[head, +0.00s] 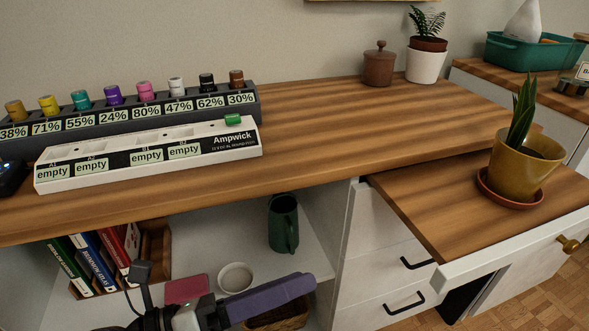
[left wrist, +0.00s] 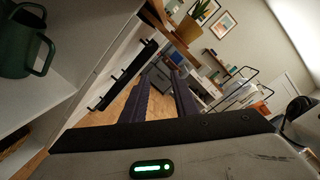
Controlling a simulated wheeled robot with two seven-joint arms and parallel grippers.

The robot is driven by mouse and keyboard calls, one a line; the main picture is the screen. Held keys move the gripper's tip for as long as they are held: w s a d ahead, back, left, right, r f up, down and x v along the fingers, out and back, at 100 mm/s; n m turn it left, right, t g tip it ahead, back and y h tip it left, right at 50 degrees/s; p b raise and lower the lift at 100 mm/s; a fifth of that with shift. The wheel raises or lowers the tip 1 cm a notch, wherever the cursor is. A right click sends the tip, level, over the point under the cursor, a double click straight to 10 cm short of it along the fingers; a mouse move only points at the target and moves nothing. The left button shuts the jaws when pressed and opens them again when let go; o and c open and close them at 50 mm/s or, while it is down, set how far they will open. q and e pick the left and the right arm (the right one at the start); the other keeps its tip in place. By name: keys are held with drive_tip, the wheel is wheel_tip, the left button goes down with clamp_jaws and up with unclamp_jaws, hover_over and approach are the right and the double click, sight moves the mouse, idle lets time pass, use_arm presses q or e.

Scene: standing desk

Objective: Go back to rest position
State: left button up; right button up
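My left gripper (head: 298,286) is low in the head view, in front of the open shelf below the desk top. Its purple fingers point to the right. In the left wrist view its two dark fingers (left wrist: 165,78) stand apart with nothing between them, so it is open and empty. My right gripper is not in view in either frame.
The wooden desk top (head: 330,125) carries a dark rack of coloured-cap vials (head: 252,112) and a white Ampwick tray (head: 60,180). The shelf holds books (head: 95,262), a green pitcher (head: 283,225), a white bowl (head: 235,277) and a basket (head: 275,319). A potted plant (head: 525,165) stands right.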

use_arm(q)
drive_tip(key=w+a+r+n+t+y, duration=0.1)
drive_tip(key=w+a+n+t+y, duration=0.3)
drive_tip(key=n, duration=0.5)
drive_tip(key=w+a+n+t+y, duration=0.35)
drive_tip(key=n+t, duration=0.25)
drive_tip(key=n, duration=0.4)
drive_tip(key=a+f+n+g+y, duration=0.2)
drive_tip(key=a+f+n+y, duration=0.3)
drive_tip(key=f+n, duration=0.4)
drive_tip(key=s+d+f+n+g, duration=0.2)
drive_tip(key=s+f+n+g, duration=0.55)
drive_tip(key=s+f, duration=0.55)
drive_tip(key=s+a+r+p, duration=0.1)
drive_tip(key=a+r+p, duration=0.1)
drive_tip(key=r+p, duration=0.4)
drive_tip(key=s+a+r+n+y+p, duration=0.1)
drive_tip(key=r+p, duration=0.5)
drive_tip(key=p, duration=1.1)
drive_tip(key=shift+s+a, duration=0.25)
drive_tip(key=shift+a, duration=0.25)
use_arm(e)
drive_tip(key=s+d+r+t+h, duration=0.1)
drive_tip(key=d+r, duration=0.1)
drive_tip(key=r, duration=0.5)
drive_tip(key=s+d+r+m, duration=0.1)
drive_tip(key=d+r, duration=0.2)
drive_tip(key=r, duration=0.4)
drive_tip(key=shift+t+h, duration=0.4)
